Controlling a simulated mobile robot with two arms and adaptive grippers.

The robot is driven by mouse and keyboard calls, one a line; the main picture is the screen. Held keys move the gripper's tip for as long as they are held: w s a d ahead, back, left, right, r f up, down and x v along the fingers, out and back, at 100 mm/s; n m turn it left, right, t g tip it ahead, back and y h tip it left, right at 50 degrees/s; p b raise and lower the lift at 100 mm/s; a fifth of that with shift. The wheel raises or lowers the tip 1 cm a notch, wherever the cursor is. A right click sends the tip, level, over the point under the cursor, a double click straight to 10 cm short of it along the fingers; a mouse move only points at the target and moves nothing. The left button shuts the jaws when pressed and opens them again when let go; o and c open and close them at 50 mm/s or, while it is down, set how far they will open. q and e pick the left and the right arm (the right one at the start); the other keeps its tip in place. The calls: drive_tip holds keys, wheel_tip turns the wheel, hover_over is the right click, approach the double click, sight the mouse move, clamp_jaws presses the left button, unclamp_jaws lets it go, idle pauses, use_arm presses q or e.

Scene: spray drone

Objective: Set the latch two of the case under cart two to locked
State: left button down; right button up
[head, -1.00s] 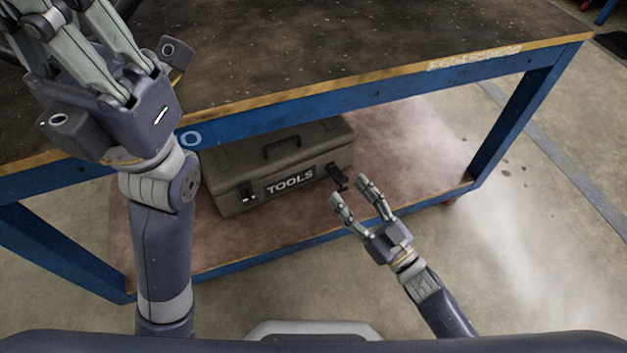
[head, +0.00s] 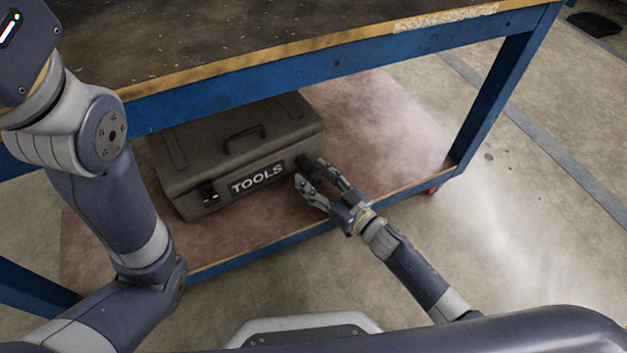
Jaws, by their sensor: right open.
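The dark grey case (head: 240,150) marked TOOLS sits on the lower shelf under the cart (head: 330,68). Its front left latch (head: 208,193) lies against the front face. Its front right latch (head: 304,163) is at the right end of the front, partly hidden by my fingers, so its setting is hard to tell. My right gripper (head: 309,172) is open, with its fingertips close to that right latch; I cannot tell whether they touch. My left arm rises at the left, and its gripper fingers are outside the picture.
The lower shelf (head: 375,125) is bare to the right of the case. Its blue front rail (head: 290,238) runs below my right gripper. The cart's blue right leg (head: 497,95) stands at the right.

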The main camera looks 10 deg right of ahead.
drive_tip(key=shift+w+a, duration=0.15)
drive_tip(key=shift+w, duration=0.05)
clamp_jaws()
drive_tip(key=shift+s+a, duration=0.1)
